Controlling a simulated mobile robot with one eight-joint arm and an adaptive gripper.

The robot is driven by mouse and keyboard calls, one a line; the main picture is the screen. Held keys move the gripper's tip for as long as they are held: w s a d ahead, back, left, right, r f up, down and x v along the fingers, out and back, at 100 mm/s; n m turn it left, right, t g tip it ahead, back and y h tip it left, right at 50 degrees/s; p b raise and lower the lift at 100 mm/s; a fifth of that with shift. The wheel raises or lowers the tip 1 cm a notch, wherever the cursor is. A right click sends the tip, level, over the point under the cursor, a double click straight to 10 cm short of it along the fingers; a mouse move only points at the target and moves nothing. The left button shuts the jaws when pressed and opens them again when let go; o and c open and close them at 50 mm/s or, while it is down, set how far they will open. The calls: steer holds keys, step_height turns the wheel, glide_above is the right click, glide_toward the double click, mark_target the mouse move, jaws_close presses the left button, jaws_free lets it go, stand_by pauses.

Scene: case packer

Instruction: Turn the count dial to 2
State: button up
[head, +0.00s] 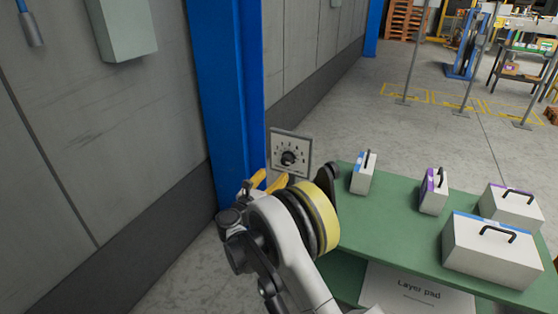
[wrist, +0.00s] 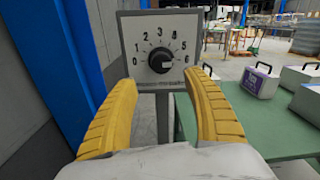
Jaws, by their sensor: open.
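The count dial is a black round knob (wrist: 161,60) on a pale square panel (wrist: 180,20) marked 0 to 6 in an arc. A small light mark shows at the knob's lower right; I cannot tell for sure which number it points to. In the head view my gripper (head: 267,181) is just below the panel, partly hidden by my wrist.
A blue column (head: 225,100) and grey wall stand left of the panel.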

mark_target(285, 163)
steer(key=b+x, duration=0.2)
steer(key=x, duration=0.7)
steer(key=shift+d+f+b, duration=0.1)
steer(key=shift+d+b, duration=0.05)
steer(key=shift+b, duration=0.25)
steer(key=shift+w+d, duration=0.2)
steer(key=shift+w, duration=0.5)
steer(key=shift+r, duration=0.2)
steer(key=c, duration=1.2)
